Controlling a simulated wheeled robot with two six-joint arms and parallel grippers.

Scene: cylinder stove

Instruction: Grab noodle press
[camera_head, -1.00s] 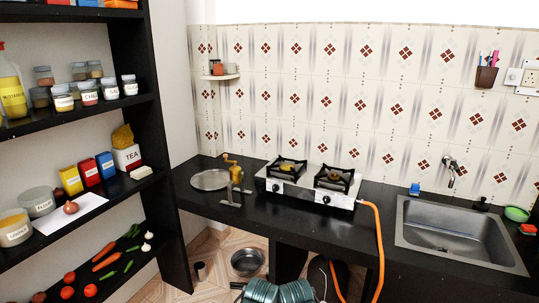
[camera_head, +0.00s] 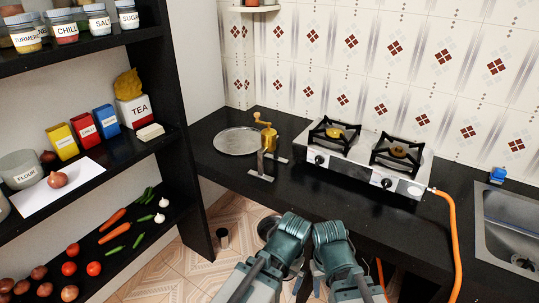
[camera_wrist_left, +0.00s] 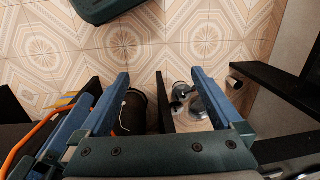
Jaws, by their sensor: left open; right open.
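The noodle press (camera_head: 267,137) is a brass cylinder with a small crank handle on top. It stands upright on the black counter, left of the stove, beside a round metal plate (camera_head: 237,141). My right gripper (camera_head: 317,280) is low at the bottom middle of the head view, in front of the counter and well away from the press. It is mostly hidden by my arm links. My left gripper (camera_wrist_left: 160,76) shows in the left wrist view, open and empty above the tiled floor. The press is not in that view.
A two-burner stove (camera_head: 362,158) with an orange hose (camera_head: 456,240) stands right of the press. A metal stand (camera_head: 261,166) is just in front of the press. The black shelf unit (camera_head: 178,125) rises at the left. A sink (camera_head: 510,235) is at the right.

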